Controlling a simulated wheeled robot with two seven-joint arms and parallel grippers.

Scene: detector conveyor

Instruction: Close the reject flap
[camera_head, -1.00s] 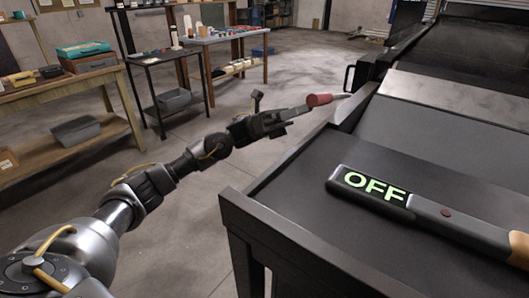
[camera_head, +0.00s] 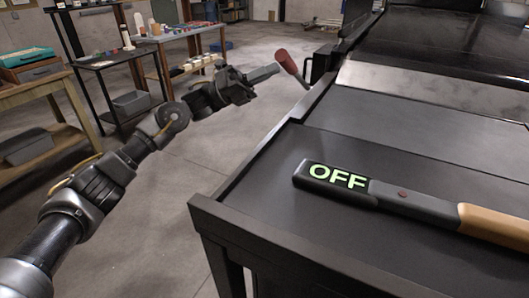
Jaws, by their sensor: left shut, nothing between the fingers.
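A lever with a red grip (camera_head: 286,61) sticks up and to the left from the near side edge of the conveyor, beyond its front corner. Its pale shaft runs down to the right from the grip. A shiny grey metal plate (camera_head: 430,86) lies across the conveyor; I cannot tell whether it is the reject flap. My left gripper (camera_head: 274,73) is shut and empty, its fingertips close to the left of the red grip. I cannot tell whether they touch it. My right gripper is out of view.
A detector wand (camera_head: 336,177) reading OFF lies on the dark conveyor bed (camera_head: 260,172). A black bar handle (camera_head: 319,62) stands beyond the lever. Benches with boxes (camera_head: 32,62) and small items (camera_head: 180,35) stand at the left. The floor (camera_head: 160,235) between is clear.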

